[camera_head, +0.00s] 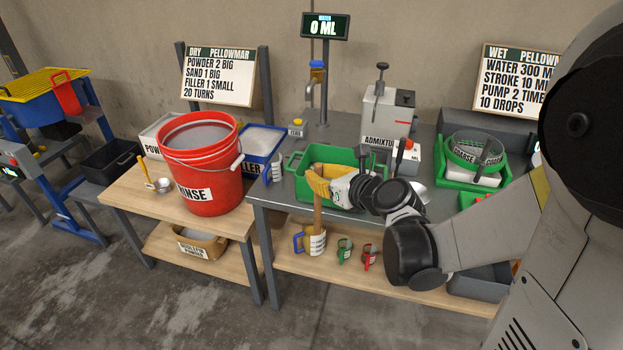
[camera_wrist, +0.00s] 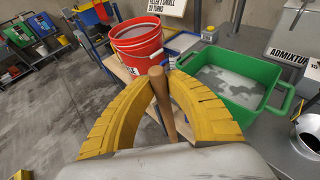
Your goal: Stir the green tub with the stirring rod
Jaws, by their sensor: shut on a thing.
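The green tub (camera_head: 294,160) stands on the grey table with grey liquid-looking content inside; it also shows at the right in the wrist view (camera_wrist: 237,95). My gripper (camera_head: 318,182) has its yellow fingers closed around the wooden stirring rod (camera_head: 317,215). In the wrist view the rod (camera_wrist: 162,100) stands between the two fingertips (camera_wrist: 166,77). The rod points down and appears to be outside the tub, in front of its near side. Its lower end is near the jug on the shelf below in the head view. My wrist hides part of the tub.
A red rinse bucket (camera_head: 205,180) stands left on the wooden table. A blue filler bin (camera_head: 262,150) is left of the tub, and a grey admixture dispenser (camera_head: 385,118) is behind it. A measuring jug (camera_head: 316,243) and small cups stand on the lower shelf.

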